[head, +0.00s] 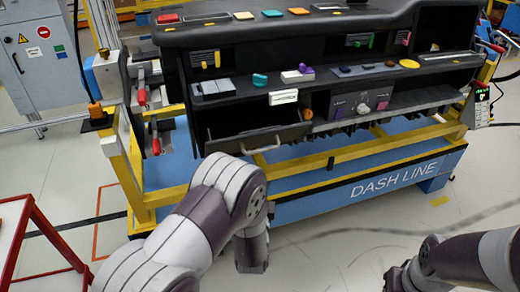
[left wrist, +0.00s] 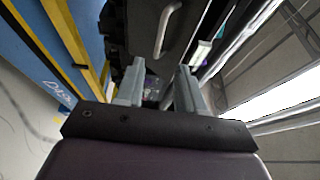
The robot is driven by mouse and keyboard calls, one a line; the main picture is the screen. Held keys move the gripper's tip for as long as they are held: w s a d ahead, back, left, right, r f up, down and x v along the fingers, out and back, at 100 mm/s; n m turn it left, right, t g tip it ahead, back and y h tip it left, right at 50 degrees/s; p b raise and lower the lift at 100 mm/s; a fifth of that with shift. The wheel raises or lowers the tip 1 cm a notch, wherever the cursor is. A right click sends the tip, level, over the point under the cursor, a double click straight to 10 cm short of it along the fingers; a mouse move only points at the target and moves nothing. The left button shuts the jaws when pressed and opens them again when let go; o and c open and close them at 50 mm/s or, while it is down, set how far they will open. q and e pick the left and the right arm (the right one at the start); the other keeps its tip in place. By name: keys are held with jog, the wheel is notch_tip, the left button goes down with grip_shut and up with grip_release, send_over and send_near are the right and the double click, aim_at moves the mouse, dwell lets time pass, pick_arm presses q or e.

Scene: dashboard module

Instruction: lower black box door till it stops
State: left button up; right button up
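The black box door (head: 290,136) is a dark panel with a pale bar handle (head: 264,147), at the lower left of the dashboard. It is tilted outward, and the dark box cavity (head: 240,117) shows above it. The door and handle (left wrist: 166,28) also show in the left wrist view, beyond my left gripper. My left gripper (left wrist: 160,88) is open, its two grey fingers apart, with no object clearly held between them. Contact with the door cannot be told. My left arm hides that gripper in the head view. My right arm is at the lower right; its fingers are not visible.
The dashboard (head: 420,22) rests on a yellow and blue frame (head: 300,207) marked DASH LINE. Red-handled clamps (head: 142,97) stand at its left. A red-framed stand (head: 45,235) is at the lower left. The floor (head: 340,250) between my arms is clear.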

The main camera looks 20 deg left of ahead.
pick_arm(q)
jog(key=x, duration=1.2)
jog(key=shift+b, duration=0.3)
jog(key=shift+w, duration=0.1)
grip_shut()
